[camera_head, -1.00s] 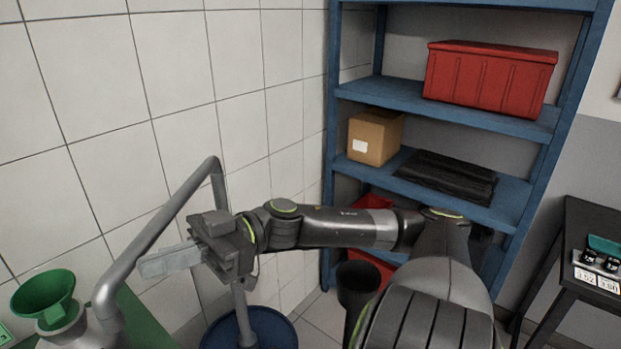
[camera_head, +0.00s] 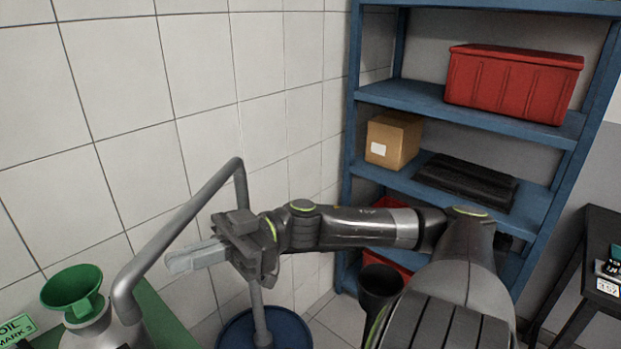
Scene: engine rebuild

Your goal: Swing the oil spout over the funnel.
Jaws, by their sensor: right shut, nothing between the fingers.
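The oil spout (camera_head: 188,216) is a grey bent pipe. It rises from a post at the back, runs forward and left, and its end turns down just right of the funnel. The green funnel (camera_head: 74,290) sits in the neck of a pale metal can at the lower left. My right gripper (camera_head: 182,261) is shut and empty. Its fingers point left, just in front of and below the pipe; I cannot tell whether they touch it. My left gripper is out of view.
A green surface (camera_head: 165,318) with an oil sign (camera_head: 17,328) lies at the lower left. A blue drum (camera_head: 290,325) stands around the post's foot. A blue shelf (camera_head: 400,95) with a red bin (camera_head: 513,84) and a cardboard box (camera_head: 393,140) stands behind my arm. A tiled wall is at the left.

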